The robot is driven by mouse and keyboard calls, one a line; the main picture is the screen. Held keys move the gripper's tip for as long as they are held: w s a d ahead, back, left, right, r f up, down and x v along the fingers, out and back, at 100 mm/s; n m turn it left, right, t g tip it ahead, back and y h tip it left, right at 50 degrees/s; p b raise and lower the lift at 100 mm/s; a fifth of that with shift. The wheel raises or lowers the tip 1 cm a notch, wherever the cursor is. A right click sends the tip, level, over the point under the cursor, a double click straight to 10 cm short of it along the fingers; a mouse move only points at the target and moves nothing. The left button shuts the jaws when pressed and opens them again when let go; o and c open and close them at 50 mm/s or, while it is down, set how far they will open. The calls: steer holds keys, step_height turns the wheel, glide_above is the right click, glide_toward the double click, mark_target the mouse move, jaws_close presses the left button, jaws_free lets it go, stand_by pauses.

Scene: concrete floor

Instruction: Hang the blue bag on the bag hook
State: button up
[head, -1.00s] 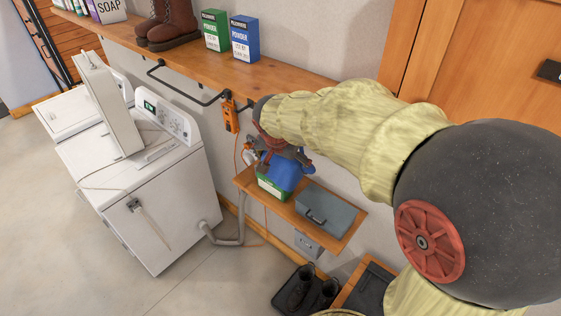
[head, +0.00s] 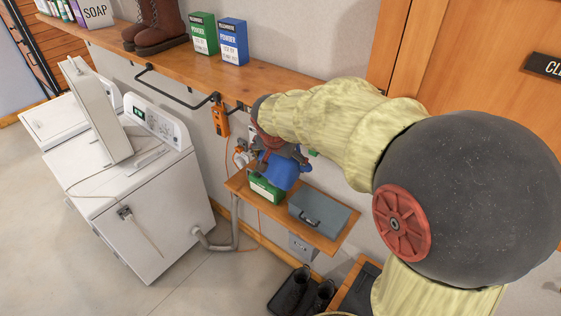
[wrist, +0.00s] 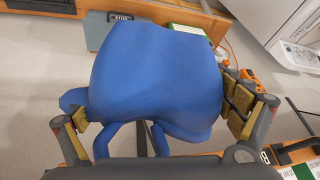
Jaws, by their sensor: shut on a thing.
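The blue bag (head: 279,172) hangs from my gripper (head: 272,148) beneath the wall shelf. In the head view it is partly hidden by my gripper and overlaps a green box behind it. In the wrist view the bag (wrist: 155,75) fills the middle, with its loop handles running down between the fingers of my gripper (wrist: 160,118). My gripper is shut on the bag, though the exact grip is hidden. A black bar (head: 178,91) runs under the shelf front, left of my gripper. I cannot tell whether it is the bag hook.
The wooden shelf (head: 185,68) holds boots and powder boxes. An orange device (head: 220,120) hangs below it, just left of my gripper. A low shelf (head: 338,238) carries a grey toolbox (head: 318,212) and green box (head: 266,190).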

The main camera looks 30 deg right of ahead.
stand_by(0.3)
steer(key=o, duration=1.1)
steer(key=shift+c, duration=0.2)
steer(key=v, duration=1.2)
